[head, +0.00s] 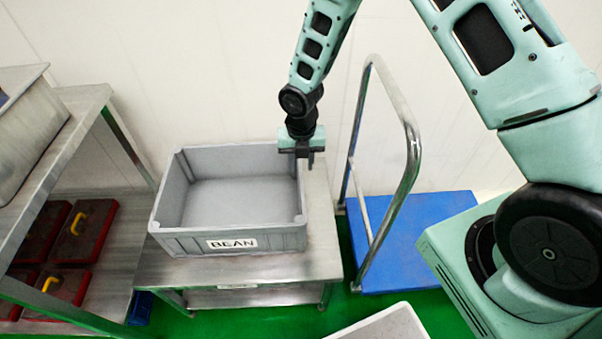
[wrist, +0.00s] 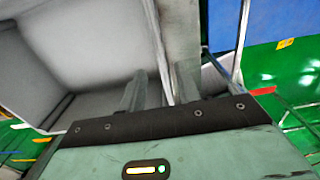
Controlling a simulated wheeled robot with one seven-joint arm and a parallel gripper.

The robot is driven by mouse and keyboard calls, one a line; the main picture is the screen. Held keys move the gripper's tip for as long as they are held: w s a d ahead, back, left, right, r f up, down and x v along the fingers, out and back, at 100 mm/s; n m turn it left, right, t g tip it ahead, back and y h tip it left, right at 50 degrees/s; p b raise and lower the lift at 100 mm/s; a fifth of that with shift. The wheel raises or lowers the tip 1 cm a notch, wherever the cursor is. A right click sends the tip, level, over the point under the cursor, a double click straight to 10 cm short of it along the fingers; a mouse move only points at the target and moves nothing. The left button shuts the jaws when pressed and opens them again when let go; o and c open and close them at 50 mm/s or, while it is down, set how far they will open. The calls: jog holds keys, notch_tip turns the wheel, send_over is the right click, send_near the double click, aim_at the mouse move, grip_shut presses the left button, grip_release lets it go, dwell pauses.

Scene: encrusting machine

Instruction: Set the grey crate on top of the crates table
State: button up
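The grey crate (head: 229,240), labelled BEAN, is open-topped, empty and upright. In the head view it appears to rest level on a low steel table (head: 325,250). My gripper (head: 305,163) points down at the crate's right wall, near the middle of that side. In the wrist view my two fingers (wrist: 160,92) stand close together, one on each side of the wall of the crate (wrist: 90,45). I cannot tell whether they press on the wall. Whether this low table is the crates table is not marked.
A blue trolley (head: 410,275) with a steel handle (head: 412,150) stands just right of the table. Green floor shows in front.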

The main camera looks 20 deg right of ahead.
notch_tip(320, 180, up, 3)
jog(key=shift+r, duration=0.1)
jog(key=s+a+r+m, duration=0.3)
jog(key=s+r+m, duration=0.2)
jog(key=r, duration=0.2)
jog(key=s+a+r+m, duration=0.3)
jog(key=s+r+m, duration=0.15)
jog(key=r, duration=0.25)
jog(key=s+r+m, duration=0.4)
jog(key=s+m, duration=0.3)
jog(key=s, duration=0.1)
jog(key=s+r+m, duration=0.4)
jog(key=s+m, duration=0.4)
jog(key=s, duration=0.1)
jog(key=shift+s+r+y, duration=0.2)
jog(key=shift+r+y, duration=0.1)
jog(key=shift+r, duration=0.1)
jog(key=shift+a, duration=0.1)
notch_tip(320, 180, up, 8)
jog(key=p, duration=0.8)
